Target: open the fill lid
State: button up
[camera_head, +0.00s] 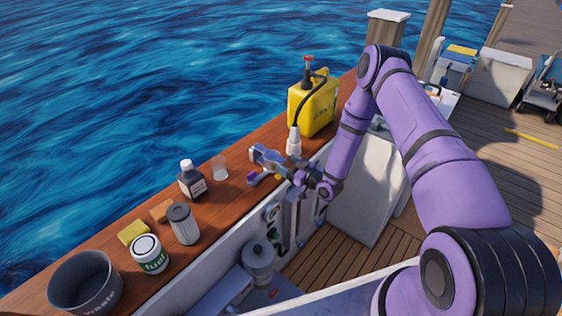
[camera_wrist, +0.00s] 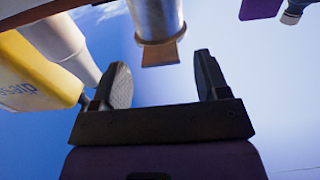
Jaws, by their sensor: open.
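My gripper (camera_head: 257,167) is over the wooden ledge, left of the yellow can, in the head view. In the wrist view my gripper (camera_wrist: 162,72) is open, its two dark fingers spread wide. A grey metallic cylinder (camera_wrist: 157,18) with a flat copper-brown tab (camera_wrist: 163,53) shows beyond the fingers. The tab appears between the fingertips, with room on both sides; I see no contact. I cannot tell whether this is the fill lid. No lid is clearly recognisable in the head view, where my gripper and arm hide part of the ledge.
A yellow can (camera_head: 314,103) and a white cone-shaped spout (camera_head: 293,140) stand close to my gripper. A clear cup (camera_head: 219,167), dark bottle (camera_head: 191,180), grey canister (camera_head: 183,223), labelled tin (camera_head: 149,254), sponge (camera_head: 133,232) and dark pot (camera_head: 86,284) line the ledge. An open hatch lies below.

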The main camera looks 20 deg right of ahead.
aim_at(284, 162)
jog(key=shift+x, duration=1.8)
jog(key=shift+r, duration=0.1)
jog(key=c, duration=1.2)
